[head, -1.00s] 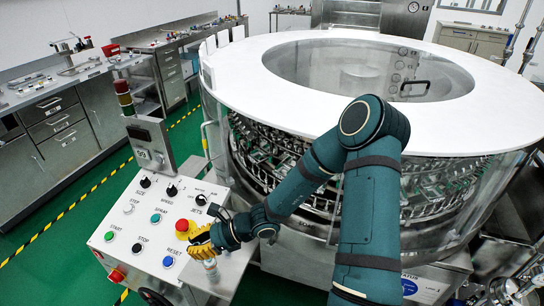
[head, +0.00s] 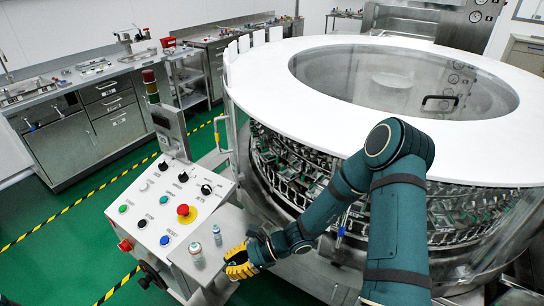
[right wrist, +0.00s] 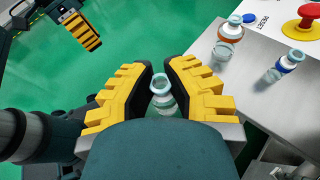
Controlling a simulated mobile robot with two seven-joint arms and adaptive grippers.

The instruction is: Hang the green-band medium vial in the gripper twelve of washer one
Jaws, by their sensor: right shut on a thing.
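My right gripper (right wrist: 160,95) is shut on a small clear glass vial (right wrist: 162,92) with a pale rim, held between the yellow fingers over the green floor. A green or white band low on it is hard to tell from the floor. In the head view the right gripper (head: 238,262) is beside the right edge of the control panel's shelf, and the held vial is hidden there. Washer one (head: 300,185) is the large round machine with a white top ring and rows of metal grippers inside. Gripper twelve cannot be picked out. My left gripper (right wrist: 80,28) shows partly in the right wrist view.
Two other vials stand on the shelf: an orange-band one (right wrist: 230,38) and a blue-band one (right wrist: 286,66). The sloped control panel (head: 165,195) carries buttons and a red emergency stop (head: 184,210). Steel benches (head: 85,100) line the far left. The green floor between is clear.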

